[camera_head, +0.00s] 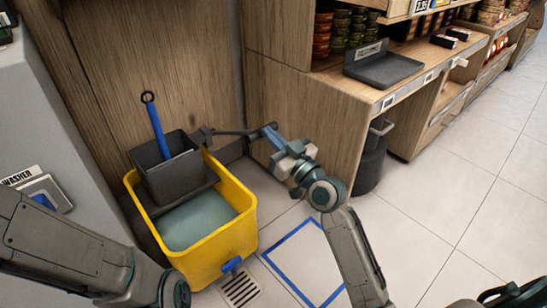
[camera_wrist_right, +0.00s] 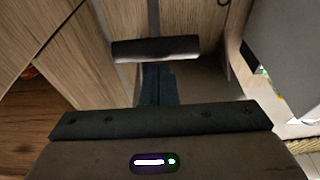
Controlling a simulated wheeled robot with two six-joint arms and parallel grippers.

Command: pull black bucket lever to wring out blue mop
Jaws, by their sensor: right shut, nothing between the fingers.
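The yellow bucket (camera_head: 247,215) stands on the floor with grey-blue water in it. A black wringer (camera_head: 172,180) sits on its back left part. The blue mop handle (camera_head: 156,130) with a black ring on top stands tilted in the wringer; the mop head is hidden. The black lever (camera_head: 230,132) sticks out to the right from the wringer. My right gripper (camera_head: 273,136) is shut at the lever's outer end. In the right wrist view, the lever's dark grip (camera_wrist_right: 155,49) lies crosswise at the shut fingertips (camera_wrist_right: 157,72), not between them. My left gripper is out of view.
A wooden cabinet wall (camera_head: 150,60) stands close behind the bucket. A wooden counter (camera_head: 300,110) is behind my right gripper, with a dark bin (camera_head: 370,165) under it. A floor drain (camera_head: 240,290) and blue floor outline lie in front. Tiled floor is clear at right.

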